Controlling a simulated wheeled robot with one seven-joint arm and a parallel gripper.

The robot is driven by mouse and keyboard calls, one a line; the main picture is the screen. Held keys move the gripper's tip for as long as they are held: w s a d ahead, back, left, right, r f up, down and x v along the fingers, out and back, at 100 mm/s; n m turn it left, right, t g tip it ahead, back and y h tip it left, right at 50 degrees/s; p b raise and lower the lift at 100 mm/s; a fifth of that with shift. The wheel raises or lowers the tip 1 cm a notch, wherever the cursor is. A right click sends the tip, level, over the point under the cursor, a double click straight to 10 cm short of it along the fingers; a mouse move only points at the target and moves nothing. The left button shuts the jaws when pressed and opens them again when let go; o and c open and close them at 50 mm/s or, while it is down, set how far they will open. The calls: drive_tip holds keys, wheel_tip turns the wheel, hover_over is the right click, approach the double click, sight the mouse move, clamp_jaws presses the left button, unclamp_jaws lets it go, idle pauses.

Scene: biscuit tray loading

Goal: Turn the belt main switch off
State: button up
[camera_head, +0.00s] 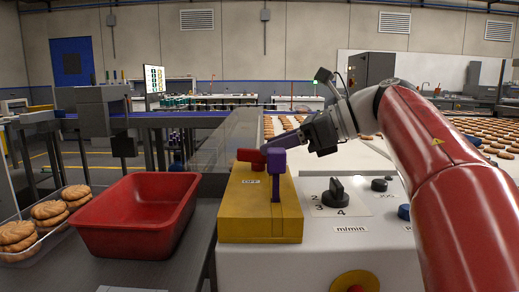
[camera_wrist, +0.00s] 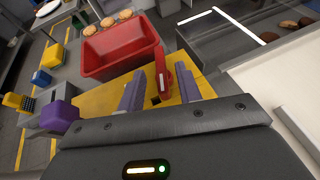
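The belt main switch is a yellow box (camera_head: 235,215) with a red lever (camera_head: 250,157) and an "OFF" label (camera_head: 251,182) on its top. In the head view the lever's red end lies at the box's far-left part, above the label. My gripper (camera_wrist: 160,90) is over the box with its two purple fingers apart. In the wrist view the red lever (camera_wrist: 163,75) stands between the fingers, with gaps at both sides. In the head view the near purple finger hides part of the lever and box. I cannot tell the lever's exact angle.
A red tray (camera_head: 130,248) stands left of the box, beside a clear container of biscuits (camera_head: 48,222). Right of the box, the white panel holds a black rotary knob (camera_head: 337,191) and a yellow-ringed button (camera_head: 354,282).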

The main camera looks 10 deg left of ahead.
sight(258, 150)
drive_tip(key=shift+x, duration=2.15)
clamp_jaws()
